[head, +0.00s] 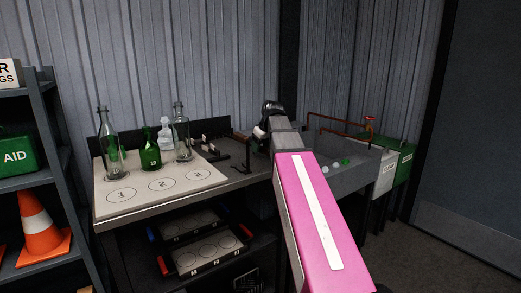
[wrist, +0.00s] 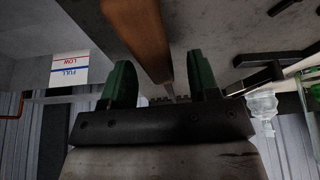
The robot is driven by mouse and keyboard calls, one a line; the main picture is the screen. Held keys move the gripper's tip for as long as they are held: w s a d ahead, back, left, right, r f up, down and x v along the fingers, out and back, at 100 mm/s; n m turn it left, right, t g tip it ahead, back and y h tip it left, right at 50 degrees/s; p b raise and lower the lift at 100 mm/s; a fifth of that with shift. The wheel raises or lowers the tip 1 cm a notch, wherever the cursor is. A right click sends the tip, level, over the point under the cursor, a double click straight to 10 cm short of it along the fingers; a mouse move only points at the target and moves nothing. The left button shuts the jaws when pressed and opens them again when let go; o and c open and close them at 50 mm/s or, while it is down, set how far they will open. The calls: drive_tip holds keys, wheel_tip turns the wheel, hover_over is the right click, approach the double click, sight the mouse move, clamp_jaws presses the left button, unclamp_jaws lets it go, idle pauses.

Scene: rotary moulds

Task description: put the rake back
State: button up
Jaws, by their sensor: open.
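The rake (wrist: 146,38) shows in the wrist view as a brown wooden bar running from the top edge down toward my gripper, with what look like small dark teeth near its lower end. My gripper (wrist: 164,68) has two green fingers, spread apart, one on each side of the bar. The fingers do not visibly press on it; the exact depth between them is unclear. In the head view my arm and wrist hide most of the gripper and I cannot make out the rake. Black upright brackets (head: 247,154) stand on the bench just left of my wrist.
The workbench (head: 230,180) carries a white numbered board (head: 104,198) with several glass bottles, including a green bottle (head: 150,150). A grey trough (head: 350,167) with small balls lies right of my arm. A shelf (head: 52,88) stands left. A FULL/LOW label (wrist: 68,62) shows in the wrist view.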

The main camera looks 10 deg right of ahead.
drive_tip(key=v, duration=0.9)
drive_tip(key=shift+s+r, duration=0.15)
drive_tip(key=shift+r, duration=0.1)
